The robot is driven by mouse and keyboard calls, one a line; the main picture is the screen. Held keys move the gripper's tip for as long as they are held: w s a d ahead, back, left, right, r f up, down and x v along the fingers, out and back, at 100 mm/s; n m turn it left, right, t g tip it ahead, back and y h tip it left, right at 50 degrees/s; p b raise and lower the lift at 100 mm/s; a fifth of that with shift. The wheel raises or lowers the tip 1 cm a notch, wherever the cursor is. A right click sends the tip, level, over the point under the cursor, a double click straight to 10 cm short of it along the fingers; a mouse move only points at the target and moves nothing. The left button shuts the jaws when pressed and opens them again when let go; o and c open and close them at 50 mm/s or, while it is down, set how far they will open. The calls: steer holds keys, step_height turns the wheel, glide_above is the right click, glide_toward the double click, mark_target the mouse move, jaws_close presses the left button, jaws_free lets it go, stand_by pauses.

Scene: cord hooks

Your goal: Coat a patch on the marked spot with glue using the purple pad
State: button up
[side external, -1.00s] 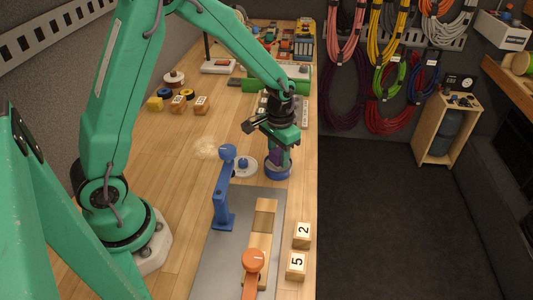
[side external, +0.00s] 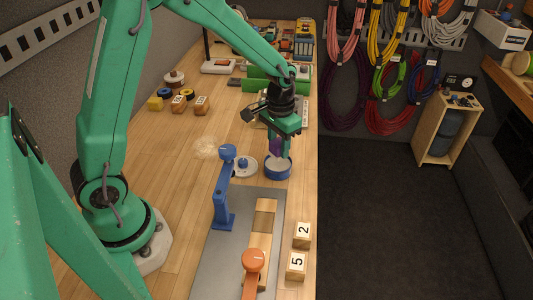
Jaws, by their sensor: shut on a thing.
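My gripper (side external: 280,145) is shut on the purple pad (side external: 276,147). It holds the pad just above a blue pot (side external: 277,170) with pale contents; the contents look like glue. The pot stands near the table's right edge. A wooden piece (side external: 262,228) lies on the grey plate (side external: 232,262) in the foreground, with a darker square patch (side external: 265,206) near its far end. I cannot tell for sure whether this square is the marked spot. The pad's underside is hidden.
A blue post clamp (side external: 225,190) and an orange-topped clamp (side external: 252,262) stand at the grey plate. A white lid (side external: 244,166) with a blue knob lies left of the pot. Number blocks 2 (side external: 302,235) and 5 (side external: 296,266) sit at the right edge.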

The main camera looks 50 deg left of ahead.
mark_target(279, 142)
steer(key=shift+r, duration=1.75)
steer(key=shift+r, duration=0.3)
step_height(279, 142, up, 8)
steer(key=s, duration=0.1)
steer(key=s+d+f, duration=0.3)
steer(key=s+d, duration=0.4)
steer(key=s, duration=0.1)
steer(key=s+d+f, duration=0.4)
steer(key=s+d, duration=0.4)
steer(key=shift+f, duration=0.25)
steer(key=shift+f, duration=0.1)
